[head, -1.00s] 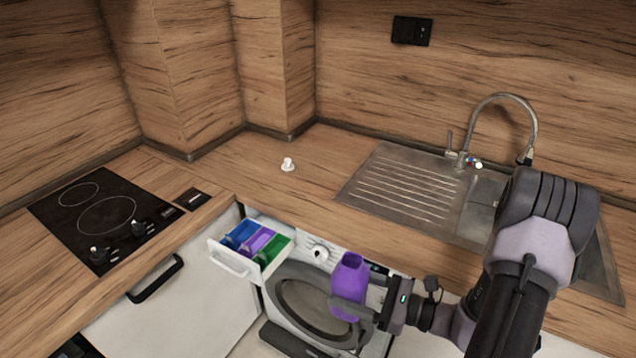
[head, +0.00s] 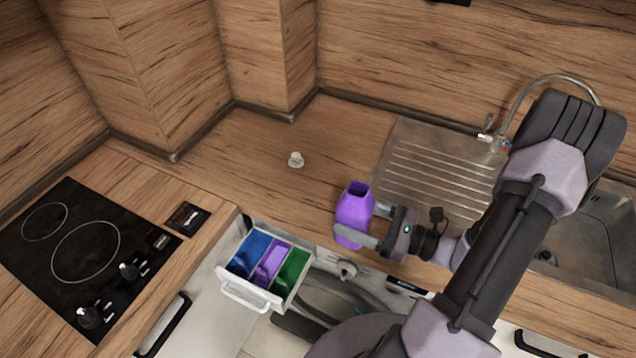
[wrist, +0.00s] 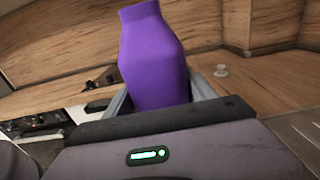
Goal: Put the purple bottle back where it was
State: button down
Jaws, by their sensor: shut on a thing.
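The purple bottle (head: 354,212) is upright with an open top, held between the fingers of my gripper (head: 362,226). In the head view it shows over the front edge of the worktop, left of the sink's drainboard. In the wrist view the bottle (wrist: 152,62) stands between the two fingers, its lower end hidden by the gripper body. A small white cap (head: 295,159) sits on the worktop behind and left of the bottle, apart from it; the cap also shows in the wrist view (wrist: 221,71).
An open detergent drawer (head: 262,296) with blue, purple and green compartments sticks out of the washing machine, left of my gripper. A black hob (head: 75,250) is at left. The steel sink's ribbed drainboard (head: 440,165) is at right. Worktop around the cap is clear.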

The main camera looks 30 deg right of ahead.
jog(key=w+f+b, duration=0.1)
jog(key=w, duration=0.3)
jog(key=w+d+f+b, duration=0.1)
jog(key=w+f+b, duration=0.1)
jog(key=w, duration=0.3)
jog(key=w+f+b, duration=0.1)
jog(key=w+f, duration=0.1)
jog(key=w, duration=0.3)
jog(key=shift+d, duration=0.2)
jog(key=shift+r, duration=0.1)
jog(key=shift+c, duration=1.4)
grip_release()
